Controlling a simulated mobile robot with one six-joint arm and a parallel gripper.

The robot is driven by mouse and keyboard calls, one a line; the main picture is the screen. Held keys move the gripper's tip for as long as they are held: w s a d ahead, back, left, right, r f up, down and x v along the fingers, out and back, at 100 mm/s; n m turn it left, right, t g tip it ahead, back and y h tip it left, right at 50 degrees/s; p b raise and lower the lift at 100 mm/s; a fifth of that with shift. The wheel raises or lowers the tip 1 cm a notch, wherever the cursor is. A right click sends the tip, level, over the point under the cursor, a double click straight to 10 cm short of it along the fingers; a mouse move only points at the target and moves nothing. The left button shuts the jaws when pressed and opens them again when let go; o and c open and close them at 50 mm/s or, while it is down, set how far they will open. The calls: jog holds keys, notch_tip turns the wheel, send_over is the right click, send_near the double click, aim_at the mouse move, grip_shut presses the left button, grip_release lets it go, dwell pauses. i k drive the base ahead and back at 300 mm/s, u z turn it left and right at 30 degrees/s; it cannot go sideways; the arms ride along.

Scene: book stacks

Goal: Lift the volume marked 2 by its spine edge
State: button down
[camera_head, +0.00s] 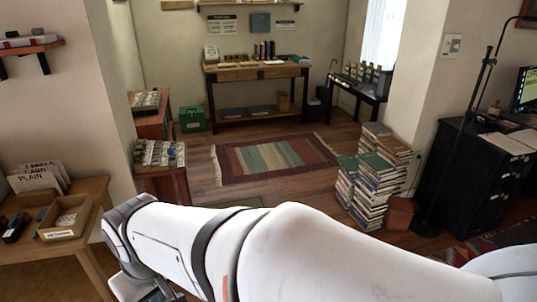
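No volume with a readable 2 shows in the head view; any marks on the books are too small to read. A few upright books (264,50) stand on the long table at the back wall. My white arm crosses the bottom of the view, and its far end bends down at the lower left. My gripper is not visible; it is outside the picture or hidden by the arm.
A striped rug (275,158) lies on open wooden floor. A wooden table (75,253) with boxes and cards stands at the left. A green box (192,119) sits by the back table (258,73). A black cabinet (470,175) and a lamp stand are at the right.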

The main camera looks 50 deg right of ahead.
aim_at(375, 163)
jog(key=z, duration=0.75)
jog(key=i, duration=1.3)
jog(key=z, duration=1.65)
jog(key=i, duration=1.9)
jog(key=z, duration=0.75)
